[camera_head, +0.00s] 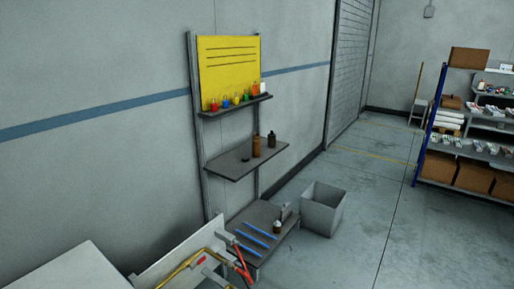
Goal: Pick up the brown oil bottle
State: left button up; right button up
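A brown bottle (257,146) stands upright on the middle shelf (228,166) of a wall rack, near the shelf's right part. A darker bottle (271,139) stands close behind it to the right. A small dark flat object lies on the same shelf to the left of the brown bottle. Neither of my grippers shows in the head view, and nothing is seen touching the bottle.
Above is a yellow board (228,68) with several coloured padlocks. Below, a low shelf (262,214) holds blue rods. A grey open bin (322,208) stands on the floor beside it. Shelving (470,150) stands at right. The floor between is clear.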

aim_at(256, 140)
jog(key=z, duration=1.1)
jog(key=i+l+z, duration=0.1)
jog(key=l, duration=0.25)
jog(key=i+l, duration=0.15)
jog(key=l, duration=0.15)
jog(key=i+l+z, duration=0.1)
jog(key=l, duration=0.25)
jog(key=i+l, duration=0.15)
jog(key=l, duration=0.15)
jog(key=i+l+u, duration=0.15)
jog(key=i+l, duration=0.15)
jog(key=i, duration=0.2)
jog(key=i+l+u, duration=0.15)
jog(key=i+l, duration=0.2)
jog(key=i, duration=0.15)
jog(key=i+j+u, duration=0.1)
jog(key=i+u, duration=0.3)
jog(key=i, duration=0.2)
jog(key=i+l+u, duration=0.1)
jog(key=i+u, duration=0.3)
jog(key=i, duration=0.2)
jog(key=i+u, duration=0.3)
jog(key=i, duration=0.35)
jog(key=i+l+u, duration=0.1)
jog(key=i+u, duration=0.25)
jog(key=i, duration=0.35)
jog(key=i+u, duration=0.3)
jog(key=i, duration=0.75)
